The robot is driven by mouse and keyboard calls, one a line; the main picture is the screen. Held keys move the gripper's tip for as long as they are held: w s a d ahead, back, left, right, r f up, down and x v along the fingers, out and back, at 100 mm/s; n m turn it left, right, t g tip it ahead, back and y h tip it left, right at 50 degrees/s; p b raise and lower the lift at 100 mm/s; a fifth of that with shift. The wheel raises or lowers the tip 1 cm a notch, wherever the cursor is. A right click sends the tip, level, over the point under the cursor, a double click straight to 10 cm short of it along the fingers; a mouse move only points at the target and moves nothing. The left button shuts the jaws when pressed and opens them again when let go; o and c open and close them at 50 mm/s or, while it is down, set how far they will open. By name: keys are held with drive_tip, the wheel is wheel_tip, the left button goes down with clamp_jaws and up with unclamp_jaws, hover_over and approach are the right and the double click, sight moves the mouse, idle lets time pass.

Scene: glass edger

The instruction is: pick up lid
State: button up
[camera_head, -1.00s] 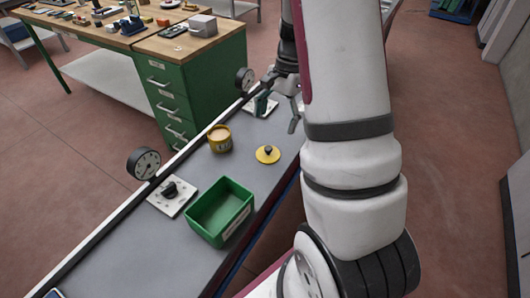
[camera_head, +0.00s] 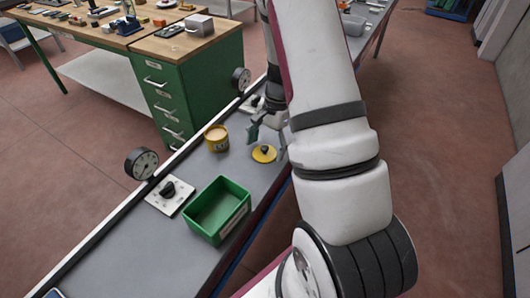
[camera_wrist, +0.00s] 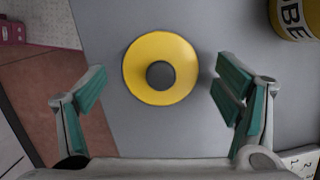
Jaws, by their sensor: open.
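The lid (camera_head: 264,154) is a flat yellow disc with a dark round knob, lying on the grey bench surface. In the wrist view the lid (camera_wrist: 160,68) lies beyond my fingertips, roughly centred between them. My gripper (camera_wrist: 160,90) is open and empty, one teal-padded finger on each side of the lid. In the head view my gripper (camera_head: 268,140) is just above and beside the lid, partly hidden by my arm. A yellow tin (camera_head: 217,138) with an open-looking pale top stands left of the lid; its lettered side (camera_wrist: 297,12) shows in the wrist view.
A green bin (camera_head: 218,210) sits on the bench nearer me. A plate with a black knob (camera_head: 169,192) and a round dial (camera_head: 142,163) are at the bench's left edge. Bare bench surface lies around the lid. A green-drawered workbench (camera_head: 200,80) stands behind.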

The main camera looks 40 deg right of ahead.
drive_tip(key=c, duration=1.1)
drive_tip(key=shift+r, duration=0.1)
